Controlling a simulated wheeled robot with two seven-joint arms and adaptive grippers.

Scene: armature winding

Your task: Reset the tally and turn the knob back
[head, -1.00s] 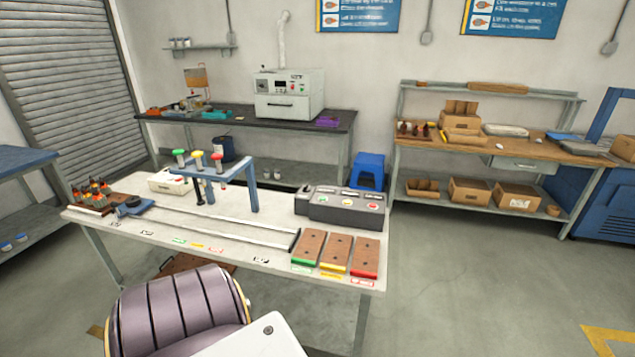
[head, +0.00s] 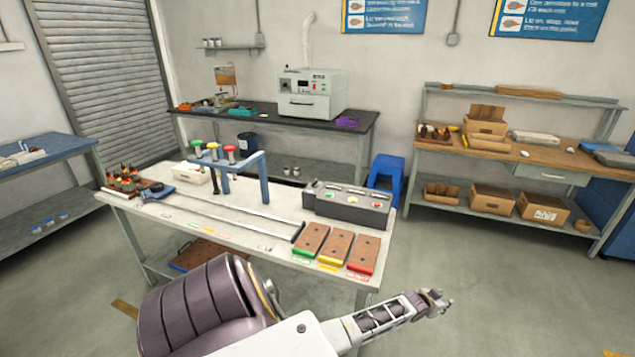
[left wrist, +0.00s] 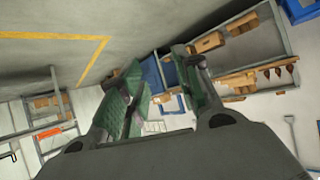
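My left gripper (head: 438,303) reaches over the floor to the right of the white worktable (head: 262,254), empty and away from everything. In the left wrist view its two green-padded fingers (left wrist: 165,100) stand apart with nothing between them. A dark grey box (head: 348,208) with small windows and coloured buttons sits at the worktable's right back. A grey oven-like unit (head: 311,95) with a display, buttons and a handle stands on the back bench. I cannot make out which small part is the tally or the knob. My right gripper is not in view.
Three wooden boards (head: 337,248) with green, yellow and red edges lie at the table's front right. A blue stand (head: 256,178) holds coloured-top tools. The floor at right is clear.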

